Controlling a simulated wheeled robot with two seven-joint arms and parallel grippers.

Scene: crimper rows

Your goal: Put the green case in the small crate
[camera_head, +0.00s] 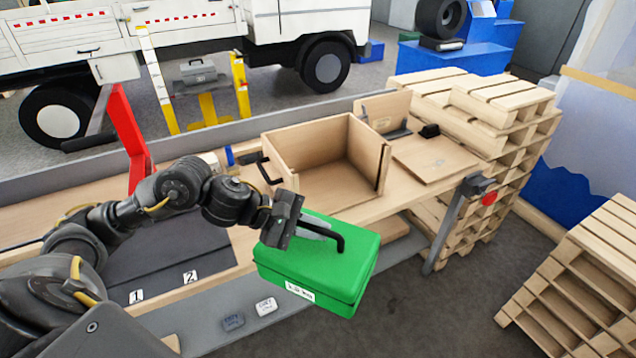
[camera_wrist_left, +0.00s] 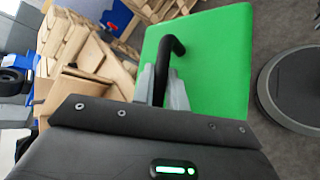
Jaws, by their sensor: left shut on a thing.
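The green case (camera_head: 318,266) hangs from my left gripper (camera_head: 312,230) in front of the table's front edge, in the head view. It has a black handle and a white label on its front. My left gripper is shut on the handle, and the left wrist view shows the fingers (camera_wrist_left: 163,88) around the black handle beside the green case (camera_wrist_left: 215,65). The small wooden crate (camera_head: 287,136) stands open and empty-looking on the table, behind the case and apart from it. My right gripper is not in view.
The wooden table (camera_head: 398,198) bears a flat board (camera_head: 435,158) right of the crate. A post with a red button (camera_head: 489,198) stands at the table's right end. Stacked pallets (camera_head: 500,110) are behind it. A red upright (camera_head: 130,135) stands left of the crate.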

